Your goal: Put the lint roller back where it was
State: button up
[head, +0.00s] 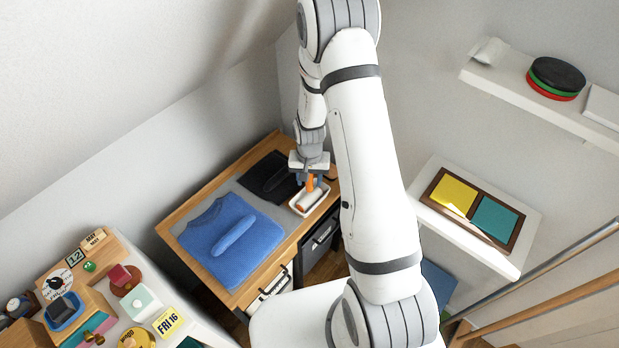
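The lint roller (309,200), with a white cylinder and an orange handle, is at the white tray (297,209) on the right end of the wooden table. I cannot tell whether it rests in the tray or hangs just above it. My gripper (311,181) points down over the tray, with its fingers on either side of the orange handle. The view is too small to tell whether the fingers press on it.
White drawers with small objects (85,268) stand at the lower left. A white shelf (500,90) and a white ledge (500,262) are at the right.

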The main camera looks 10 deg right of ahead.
jog(key=shift+r, duration=0.15)
notch_tip(320, 180, up, 12)
jog(key=shift+r+b, duration=0.25)
jog(key=shift+b, duration=0.65)
jog(key=s+r+n+t, duration=0.3)
jog(key=s+r, duration=1.7)
jog(key=s, duration=0.1)
jog(key=shift+s+d+n, duration=0.15)
jog(key=shift+n, duration=0.15)
